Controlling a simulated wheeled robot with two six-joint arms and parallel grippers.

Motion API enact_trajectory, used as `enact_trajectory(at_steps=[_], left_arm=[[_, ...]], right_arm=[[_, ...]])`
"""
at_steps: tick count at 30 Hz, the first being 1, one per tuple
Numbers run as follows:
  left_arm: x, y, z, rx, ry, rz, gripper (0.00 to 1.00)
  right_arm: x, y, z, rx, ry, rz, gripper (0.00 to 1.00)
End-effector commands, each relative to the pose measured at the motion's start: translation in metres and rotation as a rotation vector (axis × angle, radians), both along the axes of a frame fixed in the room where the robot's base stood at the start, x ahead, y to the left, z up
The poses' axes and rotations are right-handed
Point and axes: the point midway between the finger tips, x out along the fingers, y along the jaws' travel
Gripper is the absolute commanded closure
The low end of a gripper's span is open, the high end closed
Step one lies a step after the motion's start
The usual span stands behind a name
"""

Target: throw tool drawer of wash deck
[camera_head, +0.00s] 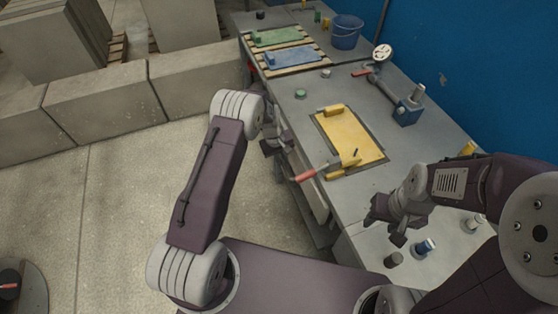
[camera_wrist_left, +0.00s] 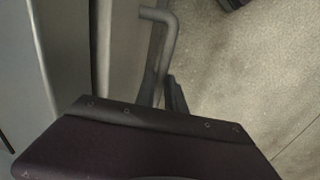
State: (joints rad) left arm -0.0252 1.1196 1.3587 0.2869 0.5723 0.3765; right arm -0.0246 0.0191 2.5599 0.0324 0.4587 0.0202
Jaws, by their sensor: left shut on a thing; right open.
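The tool drawer's pale front (camera_head: 313,192) is in the side of the grey wash deck (camera_head: 375,195). In the left wrist view a grey bent bar handle (camera_wrist_left: 168,35) stands off a grey panel (camera_wrist_left: 122,50). My left gripper (camera_head: 280,160) is at the deck's side, shut on the drawer handle. Its dark fingertips (camera_wrist_left: 173,95) show around the handle's lower part, mostly hidden behind my wrist. My right gripper (camera_head: 385,220) is open and empty above the deck's near end. How far the drawer stands out cannot be told.
A blue vice-like tool (camera_head: 408,110), a blue bucket (camera_head: 346,32) and green and blue moulds (camera_head: 290,58) stand farther back.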

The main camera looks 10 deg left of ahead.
Motion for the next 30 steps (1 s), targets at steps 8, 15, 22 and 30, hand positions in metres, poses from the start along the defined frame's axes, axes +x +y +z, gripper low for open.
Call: enact_trajectory(at_steps=[8,15,22,30], left_arm=[[0.003,-0.005,0.000,-0.001,-0.001,0.000,1.00],[0.004,-0.006,0.000,-0.002,-0.002,0.000,0.80],[0.003,-0.005,0.000,-0.001,-0.001,0.000,0.64],[0.003,-0.002,0.020,0.000,-0.005,0.001,0.64]], right_arm=[[0.000,0.000,-0.001,0.000,0.000,0.000,0.53],[0.000,0.000,-0.001,0.000,0.000,0.000,0.53],[0.000,0.000,-0.001,0.000,0.000,0.000,0.53],[0.000,0.000,0.000,0.000,0.000,0.000,0.53]])
